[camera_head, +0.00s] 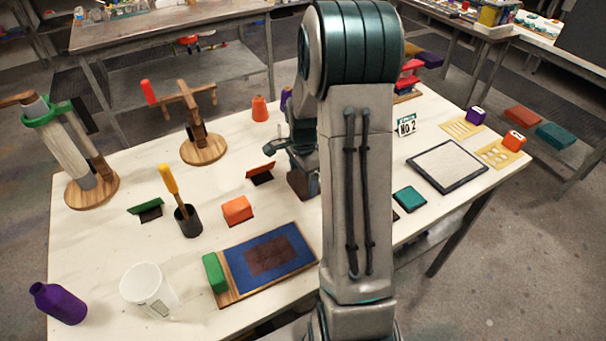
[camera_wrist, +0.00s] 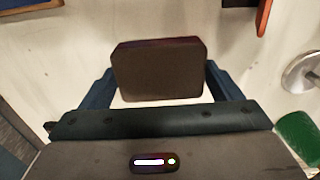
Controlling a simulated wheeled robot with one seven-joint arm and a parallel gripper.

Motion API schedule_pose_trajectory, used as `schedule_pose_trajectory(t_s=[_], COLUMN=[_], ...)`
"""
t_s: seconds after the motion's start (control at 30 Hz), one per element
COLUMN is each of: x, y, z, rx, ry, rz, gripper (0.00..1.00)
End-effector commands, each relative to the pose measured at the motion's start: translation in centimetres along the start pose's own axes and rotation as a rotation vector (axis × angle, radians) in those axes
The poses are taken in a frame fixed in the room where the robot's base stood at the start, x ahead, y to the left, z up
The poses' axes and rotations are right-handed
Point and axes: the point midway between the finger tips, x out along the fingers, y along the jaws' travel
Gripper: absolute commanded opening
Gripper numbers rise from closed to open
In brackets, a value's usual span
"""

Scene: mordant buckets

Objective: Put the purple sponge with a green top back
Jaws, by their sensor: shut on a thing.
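My gripper (camera_wrist: 157,90) is shut on a block (camera_wrist: 157,72) in the wrist view. The block shows a dark brown face and a dark purplish upper edge, which may be the purple sponge; no green top shows on it. Pale tabletop lies behind it, and I cannot tell its height above the table. In the head view my arm stands in front of the table and hides most of the gripper area and the held block. I see no other purple sponge with a green top for certain.
The white table (camera_head: 110,240) holds a blue board (camera_head: 270,253) with a green block (camera_head: 215,272), an orange block (camera_head: 238,210), a dark cup (camera_head: 188,221), a clear beaker (camera_head: 148,290), a purple bottle (camera_head: 58,303) and wooden stands. A framed panel (camera_head: 447,165) lies at right.

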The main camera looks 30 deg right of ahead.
Motion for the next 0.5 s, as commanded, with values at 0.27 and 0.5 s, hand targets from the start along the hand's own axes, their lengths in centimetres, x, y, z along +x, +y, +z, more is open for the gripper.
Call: schedule_pose_trajectory(t_s=[0.27,0.5], x=[0.35,0.25], y=[-0.02,-0.01], z=[0.00,-0.01], rx=[-0.001,-0.001], ry=[0.000,0.000], rz=[-0.001,0.000], gripper=[0.90,1.00])
